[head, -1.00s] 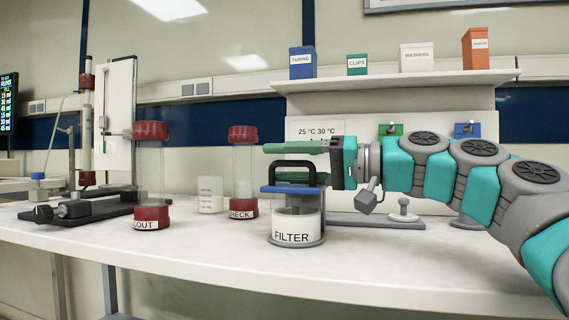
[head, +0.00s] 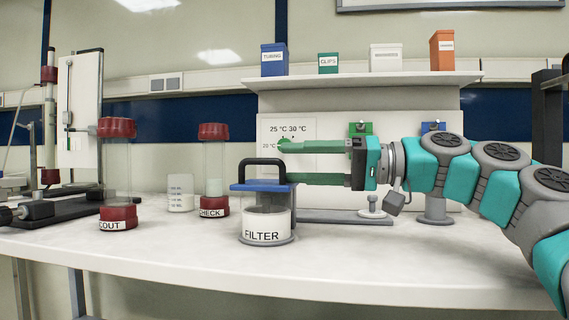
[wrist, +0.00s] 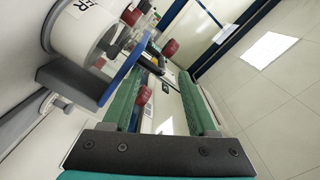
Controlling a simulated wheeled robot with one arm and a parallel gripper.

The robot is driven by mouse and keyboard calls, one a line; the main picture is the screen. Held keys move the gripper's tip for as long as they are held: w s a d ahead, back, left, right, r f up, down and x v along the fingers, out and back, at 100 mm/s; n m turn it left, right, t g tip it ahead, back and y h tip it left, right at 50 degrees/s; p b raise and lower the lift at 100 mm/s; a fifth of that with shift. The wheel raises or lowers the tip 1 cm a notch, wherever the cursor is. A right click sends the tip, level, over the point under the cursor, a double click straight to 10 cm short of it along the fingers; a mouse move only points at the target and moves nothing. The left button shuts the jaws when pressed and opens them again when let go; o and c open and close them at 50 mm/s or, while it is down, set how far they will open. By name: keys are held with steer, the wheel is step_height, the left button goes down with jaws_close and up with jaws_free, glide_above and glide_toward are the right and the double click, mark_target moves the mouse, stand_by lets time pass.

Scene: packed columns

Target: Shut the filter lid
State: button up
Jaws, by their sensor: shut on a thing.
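The filter (head: 266,224) is a clear pot with a white FILTER label, standing upright on the bench in the head view. Its blue lid (head: 262,186) lies level across the top, with a black loop handle (head: 262,161) standing up from it. The lid also shows in the wrist view (wrist: 124,78), beside one finger. My gripper (head: 284,162) is just right of the handle, its green fingers one above the other. Whether the lower fingertip touches the lid is unclear.
Two red-capped columns, one marked CHECK (head: 214,172) and another (head: 117,175), and a beaker (head: 181,193) stand left of the filter. A shelf (head: 365,80) with several small boxes is behind. The front of the bench is clear.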

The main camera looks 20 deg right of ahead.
steer(key=shift+s+r, duration=0.1)
steer(key=shift+s, duration=0.05)
steer(key=p+v, duration=0.3)
steer(key=v, duration=1)
steer(key=shift+d+p, duration=0.3)
steer(key=shift+p, duration=0.1)
stand_by(0.7)
steer(key=shift+s, duration=0.15)
stand_by(0.6)
